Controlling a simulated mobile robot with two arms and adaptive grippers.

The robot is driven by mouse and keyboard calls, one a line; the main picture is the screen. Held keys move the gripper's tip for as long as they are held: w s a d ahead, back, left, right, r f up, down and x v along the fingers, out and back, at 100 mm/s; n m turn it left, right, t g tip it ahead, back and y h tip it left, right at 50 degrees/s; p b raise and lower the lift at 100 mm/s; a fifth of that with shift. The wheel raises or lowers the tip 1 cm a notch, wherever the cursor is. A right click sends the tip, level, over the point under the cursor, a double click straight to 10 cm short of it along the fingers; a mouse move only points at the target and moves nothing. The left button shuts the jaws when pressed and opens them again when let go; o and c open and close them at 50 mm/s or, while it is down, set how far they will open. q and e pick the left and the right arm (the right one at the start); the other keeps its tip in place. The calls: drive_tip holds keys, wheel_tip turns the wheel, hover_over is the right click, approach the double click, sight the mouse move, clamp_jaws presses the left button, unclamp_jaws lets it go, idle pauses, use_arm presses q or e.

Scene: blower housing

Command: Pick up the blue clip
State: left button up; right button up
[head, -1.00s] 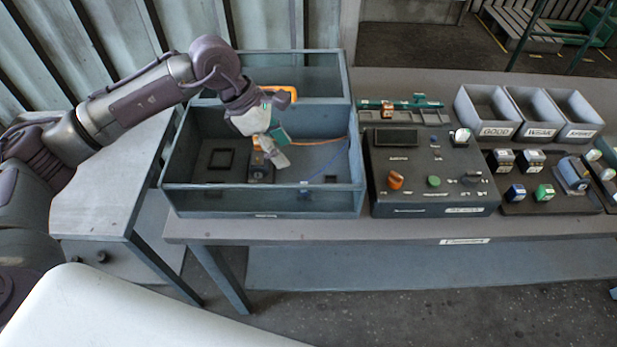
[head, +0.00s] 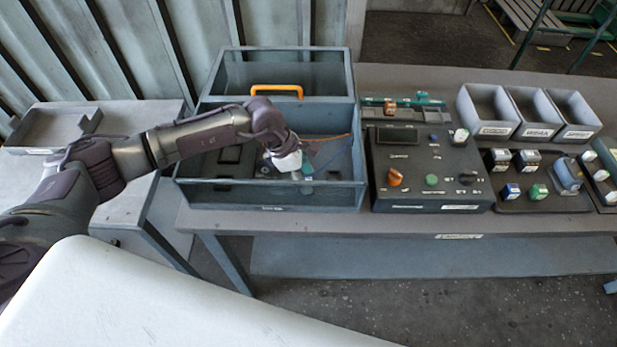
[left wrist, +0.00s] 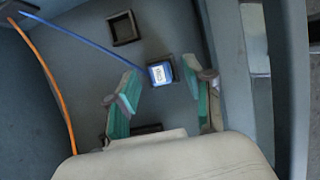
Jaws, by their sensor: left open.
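The blue clip (left wrist: 160,73) has a white label on top and sits at the end of a blue wire, at a dark square socket on the housing floor, in the left wrist view. My left gripper (left wrist: 160,68) is open, with a teal-padded finger on either side of the clip in that view. I cannot tell whether the fingertips reach down to its height. In the head view my left gripper (head: 303,173) points down into the front of the grey housing (head: 190,194) and largely hides the clip. My right gripper is not in view.
The housing walls stand close around my left gripper; one wall (left wrist: 218,40) runs near the right finger. An orange wire (left wrist: 50,75) and the blue wire (left wrist: 75,40) cross the floor. An empty dark socket (left wrist: 124,28) lies beyond. A control box (head: 430,165) stands right of the housing.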

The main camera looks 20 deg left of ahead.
use_arm(q)
drive_tip(key=shift+d+f, duration=0.2)
drive_tip(key=shift+f, duration=0.25)
drive_tip(key=shift+c, duration=0.3)
drive_tip(key=c, duration=0.9)
drive_tip(key=shift+r, duration=0.15)
